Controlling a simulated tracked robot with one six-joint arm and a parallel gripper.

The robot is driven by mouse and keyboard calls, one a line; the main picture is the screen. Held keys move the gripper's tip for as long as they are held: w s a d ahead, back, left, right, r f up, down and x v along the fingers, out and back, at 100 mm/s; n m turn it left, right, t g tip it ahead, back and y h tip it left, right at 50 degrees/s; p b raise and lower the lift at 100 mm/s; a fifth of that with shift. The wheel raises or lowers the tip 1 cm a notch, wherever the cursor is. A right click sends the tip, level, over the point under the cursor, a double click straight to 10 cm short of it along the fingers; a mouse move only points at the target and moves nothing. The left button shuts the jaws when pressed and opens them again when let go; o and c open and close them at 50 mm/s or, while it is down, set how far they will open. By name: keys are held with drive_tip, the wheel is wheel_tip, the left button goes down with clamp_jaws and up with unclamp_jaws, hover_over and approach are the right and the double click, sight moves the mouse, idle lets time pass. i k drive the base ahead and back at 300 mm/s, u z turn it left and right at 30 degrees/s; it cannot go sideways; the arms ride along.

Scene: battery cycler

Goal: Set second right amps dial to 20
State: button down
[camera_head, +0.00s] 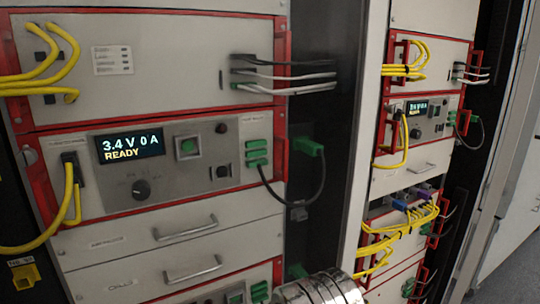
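The right rack has a cycler panel (438,126) with a small lit display (416,107), whose text is too small to read. A small dark round dial (415,133) sits below that display; its setting cannot be read. The nearer left rack has a similar panel with a display (130,147) reading 3.4 V 0 A READY. A black round dial (141,189) sits below it, with small marks around it that are too blurred to read. I cannot tell from the view which dial is the second right amps dial. My gripper is not in view.
Yellow cables (67,206) hang at the left of the left panel. A black cable (293,197) loops from a green plug (308,147) at its right side. Red handles and frames edge the panels. Drawer handles (185,228) stick out below. Yellow cables (400,230) cross the lower right rack.

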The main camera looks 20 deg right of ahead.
sight(415, 133)
drive_tip(key=z, duration=1.65)
